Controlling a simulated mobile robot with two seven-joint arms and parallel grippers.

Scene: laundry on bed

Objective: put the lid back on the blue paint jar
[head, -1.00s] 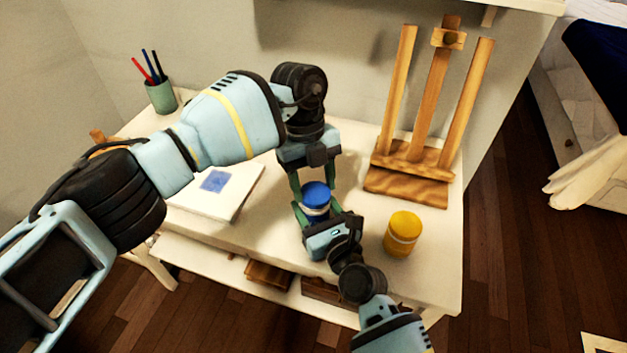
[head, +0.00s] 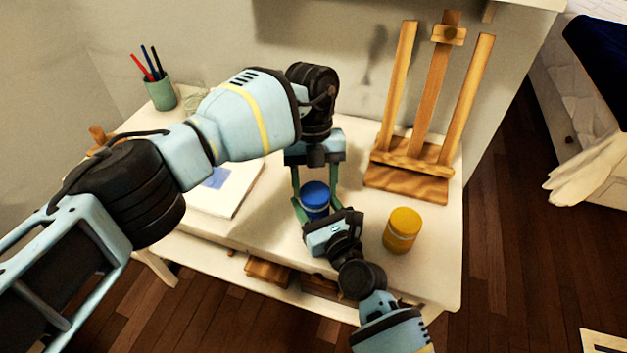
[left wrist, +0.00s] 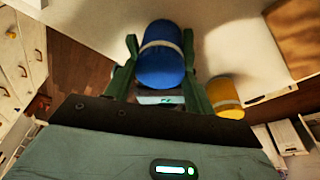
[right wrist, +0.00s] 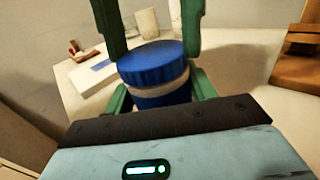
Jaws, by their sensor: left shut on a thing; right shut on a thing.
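The blue paint jar (right wrist: 163,97) stands upright on the desk with a white band around it. Its blue lid (right wrist: 152,62) is on top, with no clear gap in the right wrist view; I cannot tell if it is fully seated. My left gripper (head: 314,199) comes from above, its green fingers on either side of the lid, shut on it. My right gripper (right wrist: 160,90) comes from the front, shut around the jar body, and its hand hides the jar's lower part in the head view. The left wrist view shows the blue lid (left wrist: 160,70) between the left fingers.
A yellow jar (head: 402,229) stands to the right of the blue one. A wooden easel (head: 410,165) is behind. A pad with a blue patch (head: 225,190) lies to the left, and a pen cup (head: 160,93) stands at the back left. The desk's front edge is close.

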